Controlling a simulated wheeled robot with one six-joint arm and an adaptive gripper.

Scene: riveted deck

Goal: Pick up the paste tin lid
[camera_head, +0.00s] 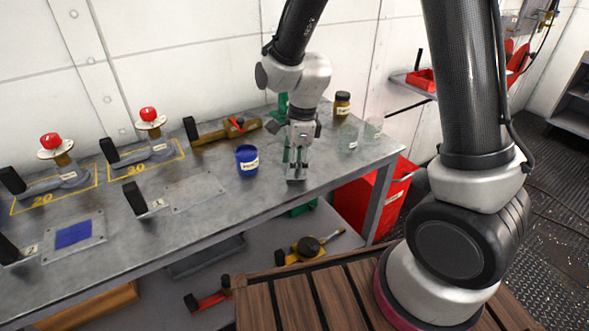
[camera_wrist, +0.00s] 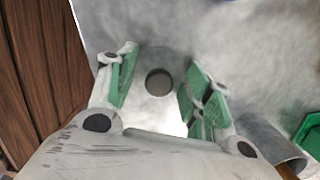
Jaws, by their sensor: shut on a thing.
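My gripper (camera_head: 297,172) points down at the front part of the grey workbench (camera_head: 215,205), right of a blue tin (camera_head: 247,162). In the wrist view its green-padded fingers (camera_wrist: 152,90) stand on both sides of a pale grey piece with a dark round centre, which I take to be the paste tin lid (camera_wrist: 159,83). The gripper is shut on it. In the head view the fingers mostly hide the lid, and I cannot tell whether it touches the bench.
An amber jar (camera_head: 342,104) and clear glasses (camera_head: 349,138) stand at the back right of the bench. A wooden tool (camera_head: 220,131) lies behind the blue tin. Red-knobbed fixtures (camera_head: 149,121) are at the left. A red cabinet (camera_head: 372,205) stands beneath the right end.

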